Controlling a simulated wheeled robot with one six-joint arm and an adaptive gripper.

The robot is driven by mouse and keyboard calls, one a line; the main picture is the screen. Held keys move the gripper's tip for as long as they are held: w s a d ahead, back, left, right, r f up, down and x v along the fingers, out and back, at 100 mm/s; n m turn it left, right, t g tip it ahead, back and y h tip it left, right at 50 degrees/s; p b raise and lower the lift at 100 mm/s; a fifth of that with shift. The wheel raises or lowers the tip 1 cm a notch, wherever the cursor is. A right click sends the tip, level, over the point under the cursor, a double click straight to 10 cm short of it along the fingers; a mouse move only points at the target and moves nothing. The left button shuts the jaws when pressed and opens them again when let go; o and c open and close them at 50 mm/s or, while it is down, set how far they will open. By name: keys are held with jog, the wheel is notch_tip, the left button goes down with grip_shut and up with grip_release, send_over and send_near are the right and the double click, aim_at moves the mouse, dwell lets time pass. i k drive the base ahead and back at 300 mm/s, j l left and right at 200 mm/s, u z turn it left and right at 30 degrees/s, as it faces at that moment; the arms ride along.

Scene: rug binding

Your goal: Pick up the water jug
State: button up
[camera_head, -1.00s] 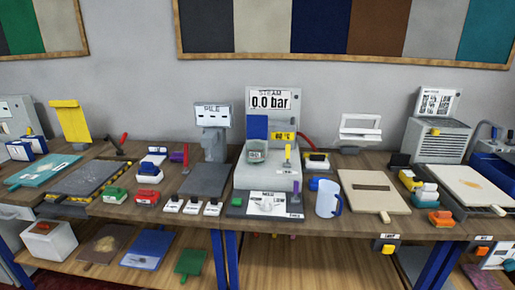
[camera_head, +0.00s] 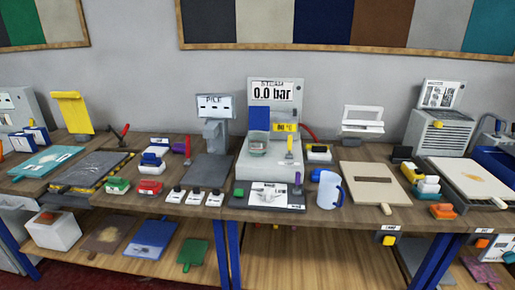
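The water jug (camera_head: 328,191) is a pale blue-white jug with a blue handle on its right side. It stands upright near the front edge of the wooden workbench (camera_head: 226,208), right of the steam machine (camera_head: 268,150). A small blue piece shows at its upper left; I cannot tell whether it is part of the jug. My gripper is not in view.
A pale board with a handle (camera_head: 374,187) lies right of the jug. A dark panel (camera_head: 262,194) with a purple-handled tool is at its left. An orange block (camera_head: 443,211) sits farther right. A lower shelf (camera_head: 290,262) runs beneath the bench.

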aim_at(329, 186)
jog(key=i+j+u, duration=0.15)
jog(key=i+j, duration=0.2)
jog(key=i+j+u, duration=0.1)
jog(key=i+j, duration=0.2)
jog(key=i, duration=0.2)
jog(key=i+j+u, duration=0.15)
jog(key=i, duration=0.3)
jog(key=j, duration=0.1)
